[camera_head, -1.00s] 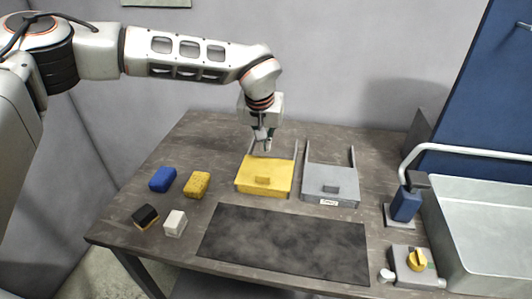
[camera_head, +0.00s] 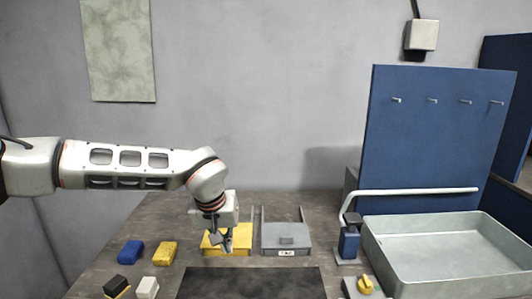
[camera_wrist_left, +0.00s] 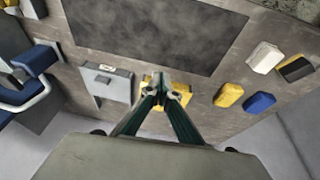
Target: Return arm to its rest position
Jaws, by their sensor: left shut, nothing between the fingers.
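My left arm comes in from the left of the head view. Its gripper (camera_head: 228,248) points down and is shut and empty. In the head view it overlaps the yellow tray-like piece (camera_head: 209,246) and hides part of it. In the left wrist view the closed fingertips (camera_wrist_left: 164,92) lie in front of the yellow piece (camera_wrist_left: 185,99). I cannot tell the exact gap between them. My right gripper is not in view.
A grey tray-like piece (camera_head: 286,248) sits right of the yellow one. A dark mat (camera_head: 250,284) lies in front. Blue (camera_head: 131,252) and yellow (camera_head: 165,252) sponge-like blocks lie left. A tap (camera_head: 349,243) and sink (camera_head: 450,268) stand right.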

